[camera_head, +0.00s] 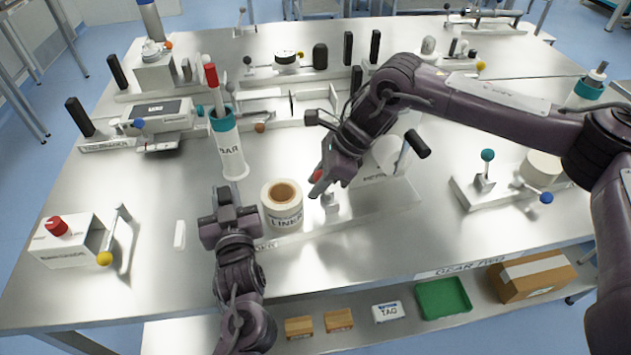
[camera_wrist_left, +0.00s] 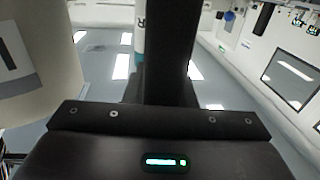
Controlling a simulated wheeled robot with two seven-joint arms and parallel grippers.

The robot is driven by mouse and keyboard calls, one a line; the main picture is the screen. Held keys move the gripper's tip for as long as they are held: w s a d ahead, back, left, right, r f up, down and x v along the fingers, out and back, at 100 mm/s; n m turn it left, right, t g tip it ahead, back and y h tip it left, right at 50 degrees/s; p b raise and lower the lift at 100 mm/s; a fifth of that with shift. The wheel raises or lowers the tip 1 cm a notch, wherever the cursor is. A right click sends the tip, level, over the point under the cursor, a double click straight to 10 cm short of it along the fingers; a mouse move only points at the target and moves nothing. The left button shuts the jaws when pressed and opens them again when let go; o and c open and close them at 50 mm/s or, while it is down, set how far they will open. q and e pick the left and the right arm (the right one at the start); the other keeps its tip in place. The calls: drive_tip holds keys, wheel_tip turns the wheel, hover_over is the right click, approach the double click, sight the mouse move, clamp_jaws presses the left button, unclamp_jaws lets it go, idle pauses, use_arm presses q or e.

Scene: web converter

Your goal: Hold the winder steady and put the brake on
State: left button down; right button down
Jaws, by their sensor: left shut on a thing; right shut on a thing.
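The winder is a low pale base (camera_head: 345,222) carrying a white roll (camera_head: 283,215) marked "LINER" with a brown core. The roll's side also shows in the left wrist view (camera_wrist_left: 35,65). My left gripper (camera_head: 226,205) is just left of the roll and shut on a dark upright handle (camera_wrist_left: 172,45), which rises through the middle of the left wrist view. My right gripper (camera_head: 320,187) is right of the roll, shut on a red-tipped lever (camera_head: 317,175), taken to be the brake lever. The fingers hide most of this lever and its tilt.
A white cylinder (camera_head: 229,150) holding a red-topped tool stands behind my left gripper. A box with a red knob (camera_head: 65,240) and yellow-ended lever is at left. Another fixture with a teal knob (camera_head: 488,155) is at right. A lower shelf holds a green tray (camera_head: 443,298).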

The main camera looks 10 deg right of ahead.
drive_tip(key=shift+a, duration=0.1)
drive_tip(key=c, duration=1.1)
unclamp_jaws()
drive_tip(key=shift+r, duration=0.1)
wheel_tip(320, 180, up, 10)
drive_tip(key=shift+s+f, duration=0.1)
drive_tip(key=shift+s, duration=0.05)
drive_tip(key=shift+c, duration=0.4)
